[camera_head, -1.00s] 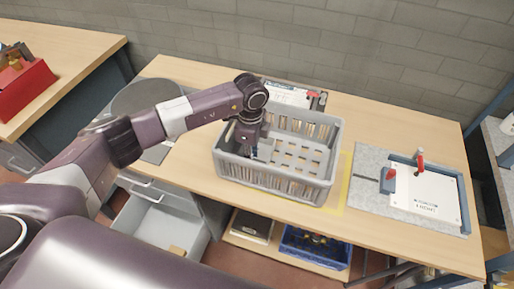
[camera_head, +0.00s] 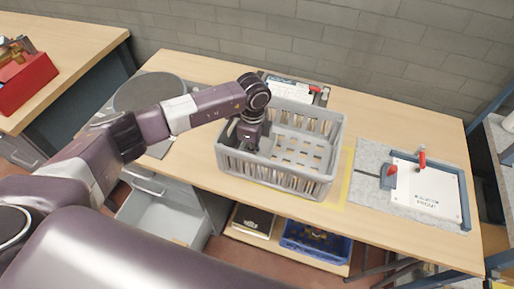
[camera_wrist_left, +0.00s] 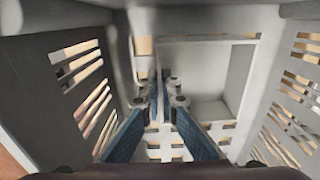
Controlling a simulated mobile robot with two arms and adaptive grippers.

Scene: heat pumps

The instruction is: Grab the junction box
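The grey slatted crate (camera_head: 325,165) stands on the middle of the wooden table. My left gripper (camera_head: 249,148) reaches down into its left part. My right gripper is out of view.
The crate walls (camera_wrist_left: 75,75) closely surround the gripper. A white panel with a red clamp (camera_head: 428,190) lies on a grey mat at the right. A round grey disc (camera_head: 148,90) is at the left. A blue bin (camera_head: 317,243) sits on the shelf below.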

